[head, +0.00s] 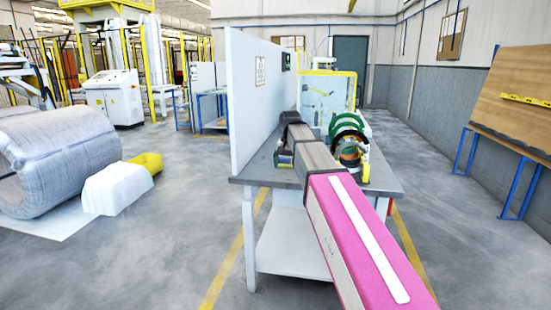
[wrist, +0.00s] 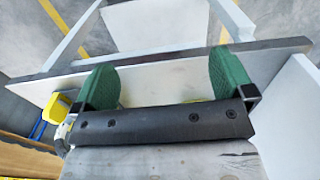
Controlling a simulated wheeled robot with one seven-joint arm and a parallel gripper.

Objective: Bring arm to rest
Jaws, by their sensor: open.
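My arm reaches forward over a grey workbench (head: 385,180) in the head view. The bench top (wrist: 165,82) shows behind the fingers. My arm hides part of the bench in the head view.
A white upright panel (head: 250,105) stands along the bench's left side. A machine with a yellow-framed clear guard (head: 328,90) is behind the bench. A large wrapped coil (head: 55,155) lies at left. A wooden board (head: 520,90) stands at right. Open floor lies on both sides.

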